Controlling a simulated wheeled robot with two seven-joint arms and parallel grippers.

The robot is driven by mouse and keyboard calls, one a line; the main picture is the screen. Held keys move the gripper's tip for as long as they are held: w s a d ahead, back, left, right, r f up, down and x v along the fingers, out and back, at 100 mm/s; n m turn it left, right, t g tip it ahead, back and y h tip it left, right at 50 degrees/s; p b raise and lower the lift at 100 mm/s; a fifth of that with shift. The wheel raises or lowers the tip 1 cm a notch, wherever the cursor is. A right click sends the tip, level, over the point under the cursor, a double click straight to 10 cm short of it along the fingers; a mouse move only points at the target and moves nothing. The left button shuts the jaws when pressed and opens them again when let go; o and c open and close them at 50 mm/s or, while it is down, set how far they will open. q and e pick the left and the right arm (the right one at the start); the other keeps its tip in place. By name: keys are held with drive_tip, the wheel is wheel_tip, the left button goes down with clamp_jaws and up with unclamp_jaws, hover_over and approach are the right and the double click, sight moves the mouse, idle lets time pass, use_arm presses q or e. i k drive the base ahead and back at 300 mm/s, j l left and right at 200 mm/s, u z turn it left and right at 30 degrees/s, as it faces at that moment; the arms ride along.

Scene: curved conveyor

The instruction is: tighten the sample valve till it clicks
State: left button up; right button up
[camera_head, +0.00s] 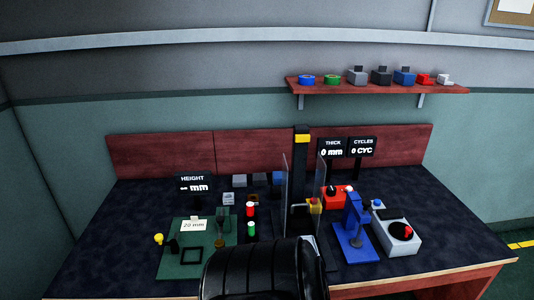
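No part is clearly recognisable as the sample valve. A small yellow block with a red top (314,205) sits at the middle of the bench, by the foot of a black column (300,165) with a yellow band. A red box (333,197) with a dark top part stands right of it. A grey box with a black dial and red knob (401,231) stands at the right. Neither of my grippers shows. A large black ribbed form at the bottom centre hides the front middle of the bench.
A blue press-like stand (353,235) stands right of the clear panels (287,185). A green board (190,262) lies at the left, with a "20 mm" card (194,225). A height display (193,184) stands behind it. The bench's left end is clear. A wall shelf (380,88) holds several small items.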

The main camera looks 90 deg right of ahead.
sight(332, 191)
drive_tip(key=z, duration=1.85)
